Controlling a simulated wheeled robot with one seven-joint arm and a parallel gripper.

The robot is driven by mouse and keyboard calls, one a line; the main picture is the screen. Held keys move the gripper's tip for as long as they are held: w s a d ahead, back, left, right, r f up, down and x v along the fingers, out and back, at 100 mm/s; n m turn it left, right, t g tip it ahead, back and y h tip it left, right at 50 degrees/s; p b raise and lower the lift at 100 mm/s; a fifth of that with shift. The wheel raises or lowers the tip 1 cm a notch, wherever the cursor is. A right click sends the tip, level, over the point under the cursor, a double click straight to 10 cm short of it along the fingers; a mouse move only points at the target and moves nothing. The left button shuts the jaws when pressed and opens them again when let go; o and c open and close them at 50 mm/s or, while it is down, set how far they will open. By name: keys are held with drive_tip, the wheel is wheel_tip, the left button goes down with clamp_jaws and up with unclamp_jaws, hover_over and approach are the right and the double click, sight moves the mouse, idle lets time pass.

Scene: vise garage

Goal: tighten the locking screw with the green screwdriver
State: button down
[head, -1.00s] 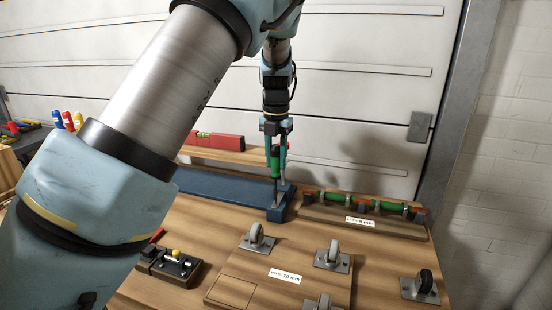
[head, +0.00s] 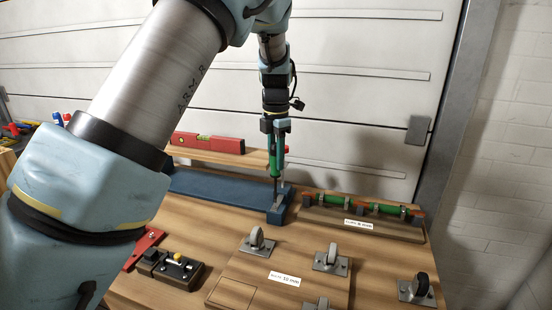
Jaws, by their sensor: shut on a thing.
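My gripper (head: 279,150) points down and is shut on the green screwdriver (head: 274,158), which it holds upright by the handle. The screwdriver's dark shaft (head: 276,187) reaches down to the right end of the long blue metal piece (head: 225,194) on the workbench. The tip is at a raised block (head: 280,208) there. The locking screw is too small to make out, and I cannot tell whether the tip touches it.
To the right stands a wooden rack with a green bar and orange clamps (head: 362,208). Castors (head: 331,258) sit on a labelled board in front. A red spirit level (head: 207,143) lies behind on a wooden ledge.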

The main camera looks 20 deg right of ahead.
drive_tip(key=shift+r+p, duration=2.2)
drive_tip(key=shift+r, duration=0.4)
drive_tip(key=shift+f, duration=0.1)
